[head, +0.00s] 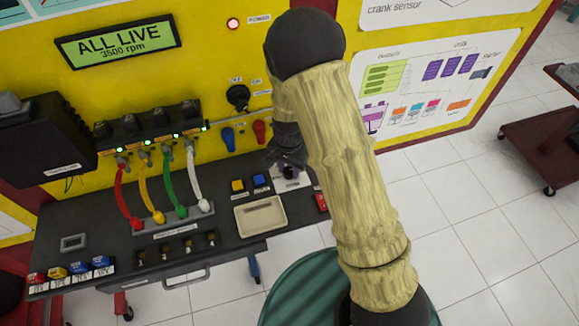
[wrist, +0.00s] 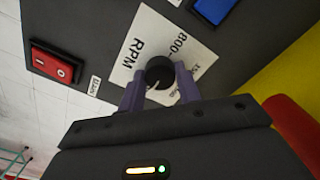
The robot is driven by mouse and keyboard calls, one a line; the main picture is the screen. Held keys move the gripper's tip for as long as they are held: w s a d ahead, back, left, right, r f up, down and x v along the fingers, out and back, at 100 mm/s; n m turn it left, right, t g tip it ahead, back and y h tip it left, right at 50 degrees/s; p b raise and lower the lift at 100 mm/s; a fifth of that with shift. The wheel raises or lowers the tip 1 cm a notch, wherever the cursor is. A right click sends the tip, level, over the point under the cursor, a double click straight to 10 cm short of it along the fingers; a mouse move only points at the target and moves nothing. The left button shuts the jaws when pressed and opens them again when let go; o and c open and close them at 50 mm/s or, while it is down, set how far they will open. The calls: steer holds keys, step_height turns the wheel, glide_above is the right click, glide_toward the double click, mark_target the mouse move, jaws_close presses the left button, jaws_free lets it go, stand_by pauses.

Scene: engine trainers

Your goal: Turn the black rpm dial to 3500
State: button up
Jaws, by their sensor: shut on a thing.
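The black rpm dial (wrist: 160,71) sits on a white plate (wrist: 133,72) marked RPM, with a light pointer line on its top. My gripper (wrist: 158,80) has its two purple fingers on either side of the dial and is shut on it. In the head view my gripper (head: 287,157) reaches down to the right end of the grey console, and it hides most of the dial there. The green display (head: 118,43) reads "ALL LIVE" and "3500 rpm". Part of the plate's scale is hidden or too small to read.
A red rocker switch (wrist: 52,63) is left of the plate in the wrist view. Blue (head: 259,181) and yellow (head: 238,186) buttons and a beige tray (head: 262,217) are near my gripper. Red, yellow, green and white leads (head: 167,186) are further left.

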mark_target(290, 170)
steer(key=shift+w+r, duration=0.15)
steer(key=shift+w, duration=0.1)
steer(key=o, duration=1)
steer(key=shift+c, duration=0.2)
steer(key=shift+s, duration=0.1)
step_height(290, 170, up, 17)
steer(key=b, duration=0.1)
steer(key=shift+s+d+r, duration=0.1)
steer(key=shift+d, duration=0.05)
